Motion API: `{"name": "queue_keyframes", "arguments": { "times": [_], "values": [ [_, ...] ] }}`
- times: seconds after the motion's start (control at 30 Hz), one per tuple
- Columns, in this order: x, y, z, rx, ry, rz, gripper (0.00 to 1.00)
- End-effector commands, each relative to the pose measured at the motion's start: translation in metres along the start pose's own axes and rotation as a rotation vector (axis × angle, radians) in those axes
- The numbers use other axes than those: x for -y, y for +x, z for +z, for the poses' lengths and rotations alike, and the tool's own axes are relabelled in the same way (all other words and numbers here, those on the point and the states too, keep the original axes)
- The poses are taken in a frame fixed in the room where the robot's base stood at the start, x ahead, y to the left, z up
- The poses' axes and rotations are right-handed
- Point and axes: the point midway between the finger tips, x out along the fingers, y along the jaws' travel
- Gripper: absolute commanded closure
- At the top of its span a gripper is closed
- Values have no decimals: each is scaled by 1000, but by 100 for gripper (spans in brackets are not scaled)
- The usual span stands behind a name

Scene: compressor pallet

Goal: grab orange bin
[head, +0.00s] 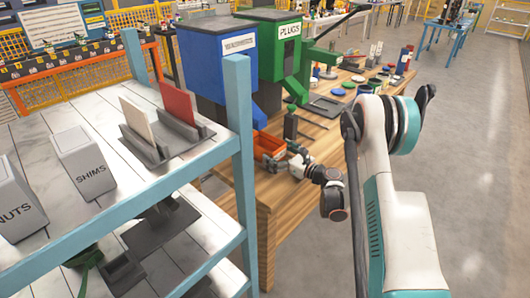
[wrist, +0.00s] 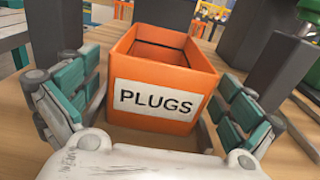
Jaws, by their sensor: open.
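The orange bin (wrist: 194,86) stands upright in the wrist view, with a white label reading PLUGS on its facing side. Its top is open. In the head view the orange bin (head: 268,145) sits on the wooden workbench, partly hidden by my gripper. My gripper (wrist: 160,118) is open, with one teal-padded finger on each side of the bin. Gaps show between the fingers and the bin walls. In the head view my gripper (head: 292,162) reaches in from the right at the bin.
A blue dispenser (head: 215,70) and a green PLUGS dispenser (head: 283,50) stand behind the bin. A teal-framed shelf (head: 240,110) with grey NUTS and SHIMS bins is at the left. Cans and small parts lie farther along the wooden bench (head: 305,135). Open floor is at the right.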

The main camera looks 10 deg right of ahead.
Motion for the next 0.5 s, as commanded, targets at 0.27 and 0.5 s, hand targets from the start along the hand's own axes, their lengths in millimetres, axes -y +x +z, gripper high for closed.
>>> {"name": "queue_keyframes", "arguments": {
  "times": [0.27, 0.5],
  "values": [
    [-1, 41, -2, 0, 0, 3, 0],
    [0, 51, 0, 0, 0, 0, 0]
  ]
}}
